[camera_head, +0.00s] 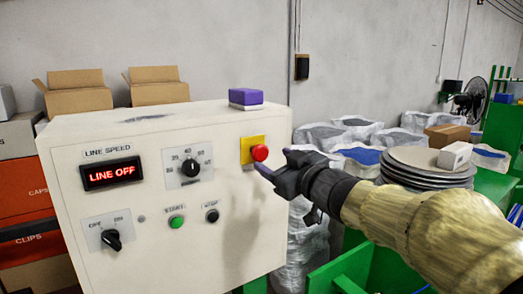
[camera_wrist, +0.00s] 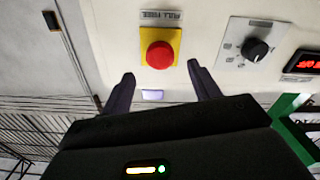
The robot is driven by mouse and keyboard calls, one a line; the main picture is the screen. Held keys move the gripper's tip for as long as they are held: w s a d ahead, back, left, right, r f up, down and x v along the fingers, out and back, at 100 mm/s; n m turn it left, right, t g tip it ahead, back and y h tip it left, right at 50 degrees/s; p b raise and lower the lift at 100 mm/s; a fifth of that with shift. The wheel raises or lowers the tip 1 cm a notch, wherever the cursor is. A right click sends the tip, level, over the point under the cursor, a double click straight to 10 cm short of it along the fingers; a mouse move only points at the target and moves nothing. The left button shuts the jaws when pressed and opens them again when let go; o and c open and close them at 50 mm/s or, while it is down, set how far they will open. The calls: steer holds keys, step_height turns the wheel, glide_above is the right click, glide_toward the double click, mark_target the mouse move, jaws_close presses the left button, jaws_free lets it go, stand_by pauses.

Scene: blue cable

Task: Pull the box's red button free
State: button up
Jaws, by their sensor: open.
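The red button (camera_head: 260,153) sits on a yellow plate (camera_head: 247,143) at the right side of the white control box (camera_head: 140,185). In the wrist view the red button (camera_wrist: 160,55) is round, on its yellow plate (camera_wrist: 175,36), with a small label above it that reads like "PULL" something. My gripper (camera_head: 272,165) is just right of the button in the head view. In the wrist view my gripper (camera_wrist: 160,80) is open and empty, its two dark fingers apart on either side below the button. The fingers do not visibly touch the button.
The box carries a "LINE OFF" display (camera_head: 111,174), a speed dial (camera_head: 190,168), an OFF/ON knob (camera_head: 112,239), a green start button (camera_head: 176,222) and a black stop button (camera_head: 212,215). A purple-and-white block (camera_head: 246,97) lies on top. Stacked plates (camera_head: 425,165) stand right, behind my arm.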

mark_target(261, 154)
steer(key=p+x, duration=0.1)
steer(key=x, duration=0.6)
steer(key=shift+w+a, duration=0.25)
jaws_close()
